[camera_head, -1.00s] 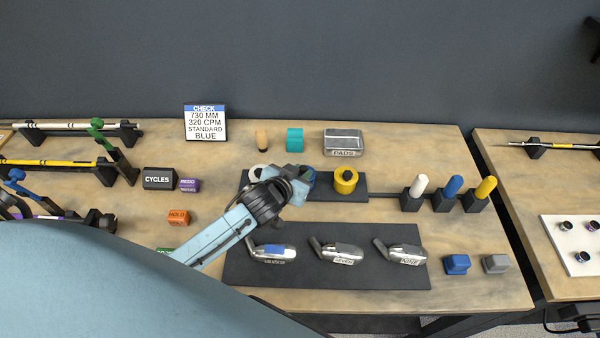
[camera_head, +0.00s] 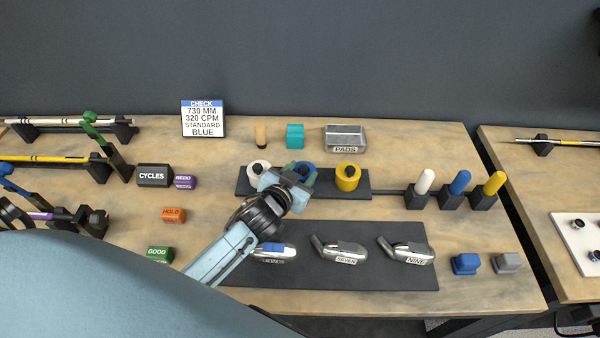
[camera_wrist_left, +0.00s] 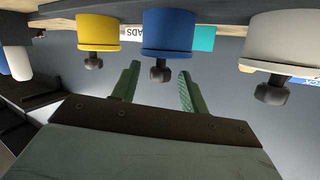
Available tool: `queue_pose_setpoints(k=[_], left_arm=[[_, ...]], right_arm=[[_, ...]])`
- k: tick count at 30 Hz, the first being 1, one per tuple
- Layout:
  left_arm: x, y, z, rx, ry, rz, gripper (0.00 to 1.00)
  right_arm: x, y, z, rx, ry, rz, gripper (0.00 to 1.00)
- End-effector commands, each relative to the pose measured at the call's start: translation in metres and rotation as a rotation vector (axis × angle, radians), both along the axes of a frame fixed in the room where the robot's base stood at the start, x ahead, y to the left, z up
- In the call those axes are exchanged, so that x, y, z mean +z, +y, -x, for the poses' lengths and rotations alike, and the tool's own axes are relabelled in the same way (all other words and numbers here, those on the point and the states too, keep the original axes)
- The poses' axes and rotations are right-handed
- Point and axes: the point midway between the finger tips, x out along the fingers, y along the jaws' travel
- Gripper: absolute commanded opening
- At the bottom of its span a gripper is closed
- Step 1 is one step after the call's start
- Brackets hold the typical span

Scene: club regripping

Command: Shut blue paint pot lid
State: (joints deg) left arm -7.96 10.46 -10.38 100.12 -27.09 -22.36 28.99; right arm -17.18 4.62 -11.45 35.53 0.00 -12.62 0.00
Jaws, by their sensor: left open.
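The blue paint pot (camera_head: 306,166) stands between the white and yellow pots on a dark mat; my left gripper partly covers it in the head view. In the left wrist view, which is upside down, the blue pot (camera_wrist_left: 168,31) is centred with a dark knob (camera_wrist_left: 160,70) pointing toward the gripper. My left gripper (camera_head: 301,174) is open and empty. In the left wrist view its green fingers (camera_wrist_left: 158,74) stand on either side of the knob's line, apart from it. I cannot tell how tightly the lid sits. My right gripper is not in view.
A white pot (camera_head: 259,170) and a yellow pot (camera_head: 348,177) flank the blue one closely. Club heads lie on a dark mat (camera_head: 300,280) in front. A metal pads tray (camera_head: 345,138) and a teal block (camera_head: 295,136) stand behind. White, blue and yellow pegs stand right.

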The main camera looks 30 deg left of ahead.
Motion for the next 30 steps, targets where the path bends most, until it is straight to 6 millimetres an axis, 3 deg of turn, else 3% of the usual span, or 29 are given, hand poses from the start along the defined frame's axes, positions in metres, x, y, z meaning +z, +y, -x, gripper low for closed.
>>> queue_pose_setpoints(k=[6,19,30], left_arm=[[0.010,0.001,0.000,0.000,-0.001,-0.001,0.44],[0.088,0.000,-0.001,-0.001,-0.004,-0.001,0.44],[0.100,0.000,0.000,0.000,0.000,-0.001,0.44]], right_arm=[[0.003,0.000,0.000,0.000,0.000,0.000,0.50],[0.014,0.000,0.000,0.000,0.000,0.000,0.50],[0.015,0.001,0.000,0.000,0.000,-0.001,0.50]])
